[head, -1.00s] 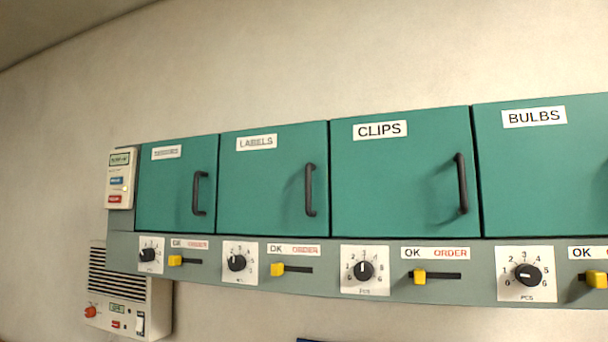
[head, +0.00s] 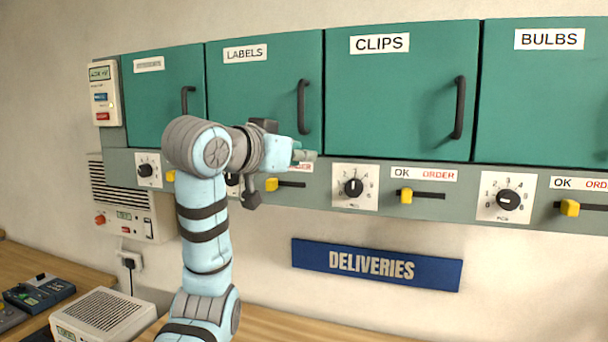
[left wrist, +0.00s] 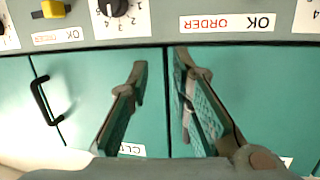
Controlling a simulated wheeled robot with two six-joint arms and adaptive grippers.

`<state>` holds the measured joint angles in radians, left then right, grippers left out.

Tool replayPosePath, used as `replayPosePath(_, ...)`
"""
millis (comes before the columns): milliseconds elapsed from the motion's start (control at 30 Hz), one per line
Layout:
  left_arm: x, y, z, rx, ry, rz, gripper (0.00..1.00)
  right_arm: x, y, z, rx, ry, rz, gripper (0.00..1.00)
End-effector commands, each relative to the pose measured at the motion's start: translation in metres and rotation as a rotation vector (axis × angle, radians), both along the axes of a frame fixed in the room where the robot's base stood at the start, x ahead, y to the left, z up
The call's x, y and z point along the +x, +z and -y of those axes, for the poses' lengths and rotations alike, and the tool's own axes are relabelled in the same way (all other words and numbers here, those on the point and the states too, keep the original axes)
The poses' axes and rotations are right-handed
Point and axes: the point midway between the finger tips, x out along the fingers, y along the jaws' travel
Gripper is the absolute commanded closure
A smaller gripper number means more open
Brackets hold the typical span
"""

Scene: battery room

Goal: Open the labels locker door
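The labels locker door (head: 255,85) is green and shut in the head view, with a black vertical handle (head: 303,105) near its right edge. My left gripper (head: 304,156) is in front of the door's lower right corner, near the handle's lower end. The left wrist view is upside down. There, the fingers of my left gripper (left wrist: 160,110) are spread apart, one on each side of a seam between two doors. A dark shape near the right-hand finger may be the labels handle; I cannot tell if they touch. My right gripper is out of view.
The clips door (head: 395,100) and its handle (head: 459,107) are to the right, then the bulbs door (head: 560,100). Below the doors runs a panel with dials (head: 353,188) and yellow sliders (head: 405,196). A blue deliveries sign (head: 375,265) hangs below.

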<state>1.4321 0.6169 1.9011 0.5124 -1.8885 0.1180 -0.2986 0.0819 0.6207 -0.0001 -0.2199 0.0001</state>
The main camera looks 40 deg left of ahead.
Motion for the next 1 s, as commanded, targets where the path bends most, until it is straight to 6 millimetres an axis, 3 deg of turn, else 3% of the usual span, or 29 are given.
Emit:
replayPosePath(33, -0.025, 0.04, -0.01, -0.013, 0.009, 0.067, 0.8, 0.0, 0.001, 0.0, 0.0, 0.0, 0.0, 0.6)
replayPosePath(100, -0.052, 0.074, -0.018, -0.029, 0.011, 0.126, 0.8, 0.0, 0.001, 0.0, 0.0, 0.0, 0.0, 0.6)
replayPosePath(233, -0.068, 0.097, -0.024, -0.041, 0.01, 0.168, 0.8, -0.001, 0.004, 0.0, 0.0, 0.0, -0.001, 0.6)
replayPosePath(367, -0.046, 0.098, -0.026, -0.042, 0.008, 0.166, 0.8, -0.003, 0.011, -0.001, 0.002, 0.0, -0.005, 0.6)
replayPosePath(700, 0.046, 0.1, -0.039, -0.041, 0.009, 0.167, 0.8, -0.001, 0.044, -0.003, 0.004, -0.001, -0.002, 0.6)
replayPosePath(833, 0.065, 0.099, -0.042, -0.04, 0.011, 0.169, 0.8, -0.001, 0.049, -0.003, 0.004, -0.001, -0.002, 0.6)
replayPosePath(1000, 0.071, 0.096, -0.043, -0.038, 0.011, 0.171, 0.8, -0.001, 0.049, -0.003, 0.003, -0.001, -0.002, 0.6)
